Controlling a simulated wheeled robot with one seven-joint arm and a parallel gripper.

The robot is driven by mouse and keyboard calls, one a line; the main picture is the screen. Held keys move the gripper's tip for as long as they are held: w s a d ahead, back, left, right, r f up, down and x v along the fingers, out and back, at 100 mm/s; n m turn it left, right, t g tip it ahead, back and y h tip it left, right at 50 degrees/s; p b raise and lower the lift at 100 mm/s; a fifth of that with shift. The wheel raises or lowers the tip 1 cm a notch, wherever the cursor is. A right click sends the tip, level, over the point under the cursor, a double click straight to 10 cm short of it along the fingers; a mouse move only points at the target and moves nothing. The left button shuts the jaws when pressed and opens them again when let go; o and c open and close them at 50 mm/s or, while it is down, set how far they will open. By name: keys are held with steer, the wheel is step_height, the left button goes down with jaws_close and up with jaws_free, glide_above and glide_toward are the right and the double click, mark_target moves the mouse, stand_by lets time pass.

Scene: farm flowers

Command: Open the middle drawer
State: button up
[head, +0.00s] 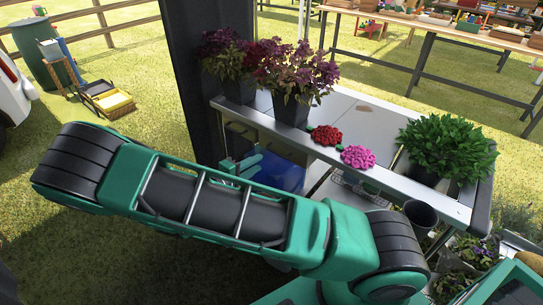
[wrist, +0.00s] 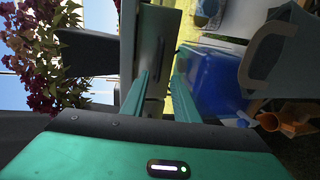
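The drawer unit (head: 240,133) is under the left end of the metal-topped table, largely hidden by my arm and the dark post. I cannot tell for sure which front is the middle drawer; no drawer is clearly pulled out. My gripper (head: 243,163) is at the table's left end, close in front of the drawers. In the wrist view its two green fingers (wrist: 163,85) are apart, with nothing visible gripped between them.
A blue bin (head: 282,172) is under the table, right of the drawers, and shows close beside the right finger in the wrist view (wrist: 213,85). Potted purple flowers (head: 291,75), a red bloom (head: 326,135), a pink bloom (head: 358,156) and a leafy plant (head: 447,146) stand or lie on the tabletop.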

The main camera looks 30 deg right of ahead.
mark_target(275, 153)
steer(key=x, duration=1)
steer(key=shift+d, duration=0.2)
steer(key=shift+c, duration=0.3)
jaws_close()
